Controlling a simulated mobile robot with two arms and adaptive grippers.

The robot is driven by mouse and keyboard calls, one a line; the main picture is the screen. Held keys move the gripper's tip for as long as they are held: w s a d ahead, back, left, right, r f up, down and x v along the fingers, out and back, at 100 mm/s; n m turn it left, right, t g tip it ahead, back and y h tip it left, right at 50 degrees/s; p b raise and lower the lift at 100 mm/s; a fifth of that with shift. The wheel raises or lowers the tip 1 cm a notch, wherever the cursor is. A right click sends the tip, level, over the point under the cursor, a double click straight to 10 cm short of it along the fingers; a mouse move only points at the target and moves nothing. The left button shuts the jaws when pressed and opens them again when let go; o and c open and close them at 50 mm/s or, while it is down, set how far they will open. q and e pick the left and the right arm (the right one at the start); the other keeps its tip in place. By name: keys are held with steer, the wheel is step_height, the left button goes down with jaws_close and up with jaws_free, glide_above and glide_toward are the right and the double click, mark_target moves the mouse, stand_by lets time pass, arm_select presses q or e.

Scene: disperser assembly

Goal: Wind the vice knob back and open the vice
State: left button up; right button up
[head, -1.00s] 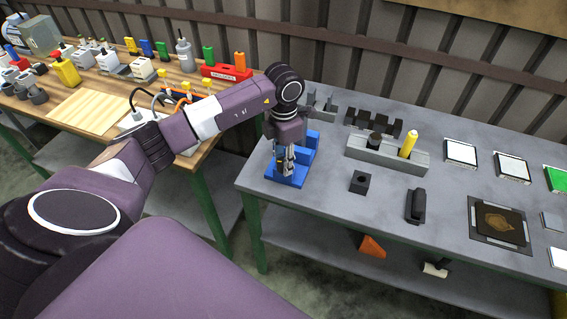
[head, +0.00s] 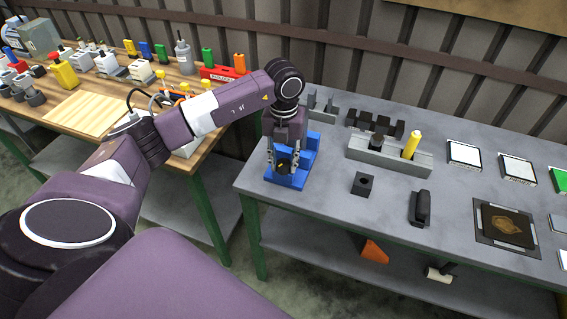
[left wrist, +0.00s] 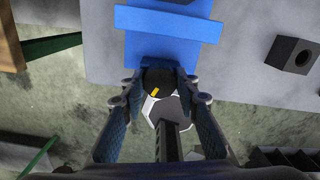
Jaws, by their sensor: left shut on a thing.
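The blue vice (head: 308,160) stands near the left end of the grey table; it also shows at the top of the left wrist view (left wrist: 170,22). Its dark round knob (left wrist: 158,80), with a yellow mark, is at the vice's front and shows between my fingers in the head view (head: 284,167). My left gripper (head: 284,157) points down over the knob, with one finger on each side. In the left wrist view the fingers (left wrist: 161,84) are shut on the knob. The jaw gap is partly hidden by my gripper. My right gripper is in neither view.
A black block with a hole (head: 363,184) and a black handle-like part (head: 420,207) lie to the right. A grey holder (head: 380,157) with a yellow piece (head: 411,144) stands behind them. The front right tabletop is partly clear.

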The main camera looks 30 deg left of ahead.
mark_target(284, 163)
arm_select(q)
steer(key=shift+r+n, duration=0.1)
steer(key=shift+n, duration=1)
steer(key=o, duration=1.1)
steer(key=shift+o, duration=0.2)
step_height(284, 163, up, 12)
